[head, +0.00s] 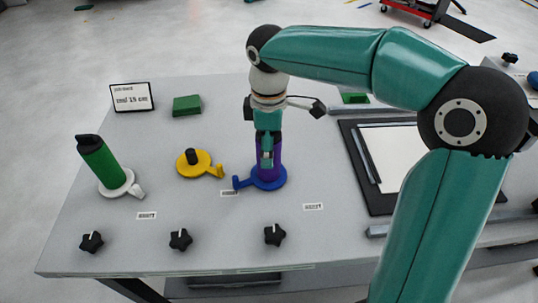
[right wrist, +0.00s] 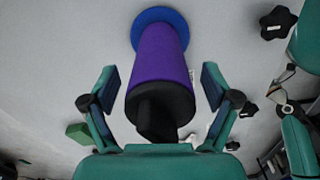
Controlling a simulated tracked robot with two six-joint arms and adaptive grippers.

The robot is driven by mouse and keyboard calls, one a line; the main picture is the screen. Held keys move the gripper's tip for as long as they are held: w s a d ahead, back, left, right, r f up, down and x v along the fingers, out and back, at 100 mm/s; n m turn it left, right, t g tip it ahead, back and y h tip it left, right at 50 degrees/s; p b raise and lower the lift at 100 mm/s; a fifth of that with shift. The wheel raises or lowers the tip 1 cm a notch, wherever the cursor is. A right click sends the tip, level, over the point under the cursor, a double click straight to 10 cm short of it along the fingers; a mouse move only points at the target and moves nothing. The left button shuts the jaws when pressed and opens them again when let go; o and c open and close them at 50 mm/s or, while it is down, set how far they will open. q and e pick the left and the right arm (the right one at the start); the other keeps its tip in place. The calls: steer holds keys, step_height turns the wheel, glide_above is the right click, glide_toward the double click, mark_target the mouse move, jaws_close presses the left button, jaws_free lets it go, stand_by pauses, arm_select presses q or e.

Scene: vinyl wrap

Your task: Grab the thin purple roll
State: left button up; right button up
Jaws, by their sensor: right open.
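The purple roll (head: 275,158) stands upright on a blue round base with a handle (head: 268,181), near the middle of the table. My right gripper (head: 267,160) is over the roll from above and partly hides it in the head view. In the right wrist view the purple roll (right wrist: 160,58), with a black end towards the camera, lies between the two spread fingers of my right gripper (right wrist: 160,78). Gaps show on both sides, so the fingers do not appear to touch it. My left gripper is not in view.
A green roll (head: 100,163) stands on a white base at left. An empty yellow base (head: 193,163) with a black peg is beside the blue one. Black star knobs (head: 181,239) line the front. A black mat (head: 381,203) with a white sheet lies at right.

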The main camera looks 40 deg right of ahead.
steer(key=c, duration=1.3)
steer(key=shift+c, duration=0.3)
steer(key=shift+r, duration=0.15)
